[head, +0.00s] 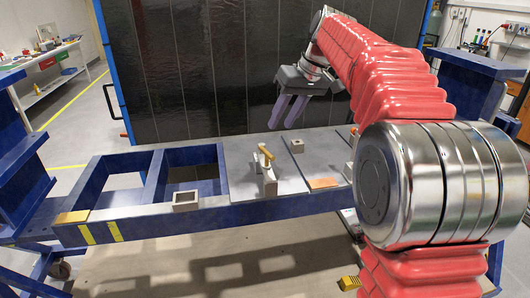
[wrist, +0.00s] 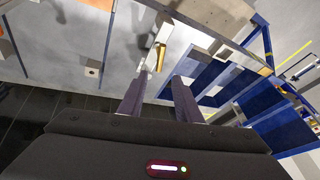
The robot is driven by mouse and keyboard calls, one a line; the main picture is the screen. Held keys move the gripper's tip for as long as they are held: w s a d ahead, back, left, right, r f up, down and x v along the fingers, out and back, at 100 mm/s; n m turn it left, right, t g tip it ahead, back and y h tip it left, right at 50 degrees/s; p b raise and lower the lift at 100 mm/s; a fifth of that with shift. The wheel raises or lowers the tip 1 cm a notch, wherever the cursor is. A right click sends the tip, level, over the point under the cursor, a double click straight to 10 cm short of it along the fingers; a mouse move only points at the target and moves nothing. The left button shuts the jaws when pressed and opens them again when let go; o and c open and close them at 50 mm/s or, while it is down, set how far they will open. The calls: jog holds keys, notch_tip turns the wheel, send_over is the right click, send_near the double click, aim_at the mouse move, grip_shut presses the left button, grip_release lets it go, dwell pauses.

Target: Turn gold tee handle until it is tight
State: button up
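The gold tee handle (head: 266,154) sits on top of a small light-grey fixture (head: 268,182) on the grey plate of the blue bench. In the wrist view the gold handle (wrist: 161,56) shows beyond my fingers, on its pale fixture (wrist: 152,41). My gripper (head: 284,127) is above the far side of the bench, to the right of the handle and apart from it. Its two purple fingers are spread with nothing between them, as the wrist view (wrist: 156,98) also shows. How tight the handle is cannot be seen.
The blue bench frame (head: 135,231) has open bays on the left. A small square block (head: 297,145) and a hollow grey block (head: 186,201) stand on the bench. An orange-tan pad (head: 323,183) lies to the right. A dark panel (head: 190,65) rises behind the bench.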

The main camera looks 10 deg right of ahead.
aim_at(266, 150)
jog(key=x, duration=1.4)
jog(key=shift+c, duration=0.4)
grip_shut()
jog(key=shift+r, duration=0.1)
